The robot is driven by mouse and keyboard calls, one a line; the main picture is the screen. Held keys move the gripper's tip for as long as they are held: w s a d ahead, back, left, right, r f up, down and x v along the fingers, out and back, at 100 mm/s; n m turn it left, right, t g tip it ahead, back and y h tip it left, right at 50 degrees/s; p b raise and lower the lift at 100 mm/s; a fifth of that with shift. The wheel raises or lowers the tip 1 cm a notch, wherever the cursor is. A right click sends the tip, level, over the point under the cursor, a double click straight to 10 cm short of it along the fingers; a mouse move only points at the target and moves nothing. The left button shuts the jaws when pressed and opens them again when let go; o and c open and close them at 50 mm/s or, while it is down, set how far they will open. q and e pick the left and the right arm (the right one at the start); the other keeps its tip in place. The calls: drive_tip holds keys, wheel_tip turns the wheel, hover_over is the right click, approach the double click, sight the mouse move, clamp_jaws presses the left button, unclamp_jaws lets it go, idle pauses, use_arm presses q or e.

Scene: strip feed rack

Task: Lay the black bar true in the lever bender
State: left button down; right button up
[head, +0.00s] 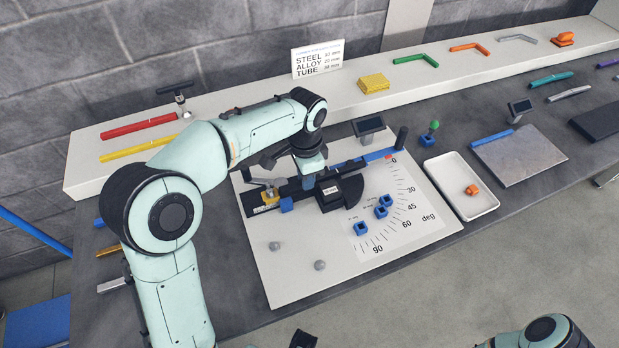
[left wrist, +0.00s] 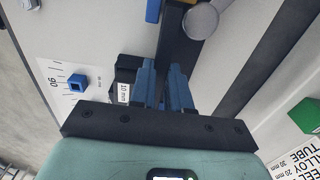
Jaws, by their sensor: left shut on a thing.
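The lever bender stands on a pale board (head: 290,275) with an angle scale, marked 0 to 90 deg. Its black block (head: 340,192), also in the left wrist view with a 10 mm label (left wrist: 123,95), is beside my left gripper. My left gripper (head: 312,172) points down over the bender; its blue fingers (left wrist: 165,88) are shut on the black bar (left wrist: 178,42). The bar runs from the fingers towards a round silver part (left wrist: 201,18). The fingers hide the gripped part; I cannot tell whether it is seated. A dark piece at the bottom edge may be my right gripper (head: 303,340).
The lever's black handle (head: 402,137) rises at the board's back right. Small blue blocks (head: 361,228) and two grey knobs (head: 320,265) stand on the board. A white tray (head: 452,168) with an orange piece is right of it. A shelf (head: 230,105) with coloured bars runs behind.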

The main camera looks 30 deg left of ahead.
use_arm(q)
drive_tip(key=shift+f+b, duration=0.55)
drive_tip(key=shift+f, duration=0.45)
drive_tip(key=c, duration=1)
unclamp_jaws()
wheel_tip(320, 180, up, 14)
drive_tip(key=p, duration=0.2)
drive_tip(key=shift+f+p, duration=0.25)
drive_tip(key=shift+p, duration=0.15)
